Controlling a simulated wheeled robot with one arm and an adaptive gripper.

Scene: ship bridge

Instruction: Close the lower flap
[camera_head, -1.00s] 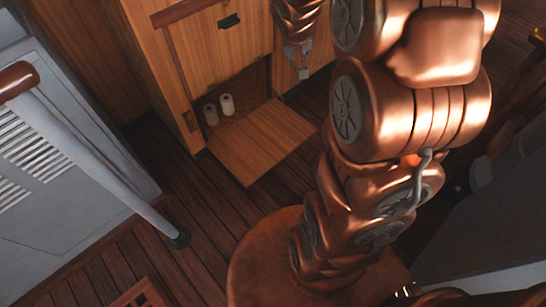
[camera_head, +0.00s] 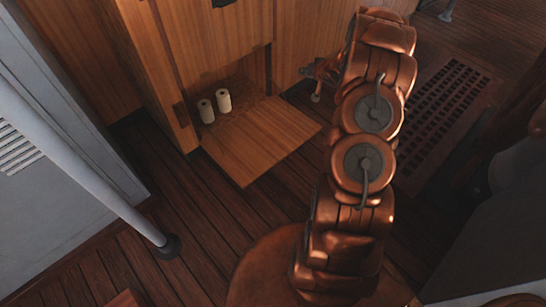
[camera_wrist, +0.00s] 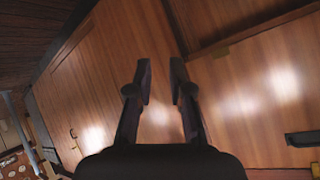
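The lower flap (camera_head: 255,140) is a wooden panel at the base of the wooden cabinet in the head view. It is folded down, about level, with the compartment behind it open. My gripper (camera_head: 311,85) is low, beyond the flap's right side and apart from it, partly hidden by my arm. In the wrist view my gripper (camera_wrist: 159,70) has its two dark fingers apart with nothing between them. Wooden panels fill that view; I cannot tell whether the flap is among them.
Two pale rolls (camera_head: 214,105) stand in the open compartment. The upper panel (camera_head: 215,40) above it is shut. A grey post (camera_head: 110,195) stands on the left. Plank floor (camera_head: 210,215) in front of the flap is clear. A dark floor grate (camera_head: 445,115) lies to the right.

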